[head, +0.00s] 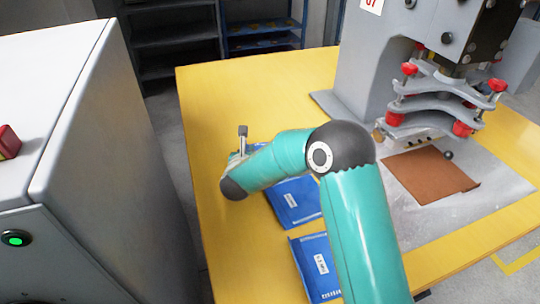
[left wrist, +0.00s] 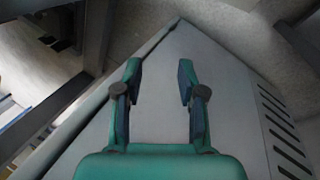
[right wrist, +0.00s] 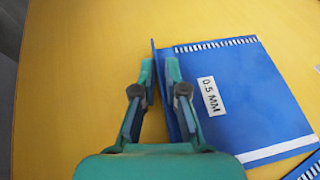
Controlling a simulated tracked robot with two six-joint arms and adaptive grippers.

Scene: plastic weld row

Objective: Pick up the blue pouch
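A blue pouch labelled "0.5 MM" (right wrist: 245,105) lies flat on the yellow table, right of my right gripper (right wrist: 160,68) in the right wrist view. A thin upright blue strip (right wrist: 154,47) runs between its narrowly spaced fingertips. I cannot tell whether it is pinched or part of that pouch. In the head view my right gripper (head: 241,142) is partly hidden behind its own wrist. Two blue pouches, one nearer the middle (head: 294,203) and one lower (head: 314,268), lie on the table, partly covered by my right arm. My left gripper (left wrist: 160,80) is open and empty.
A grey welding machine (head: 360,70) with red knobs stands at the right, with a brown sheet (head: 430,175) on its metal plate. A grey cabinet (head: 120,150) stands left of the table (head: 215,110). The table's far left area is clear.

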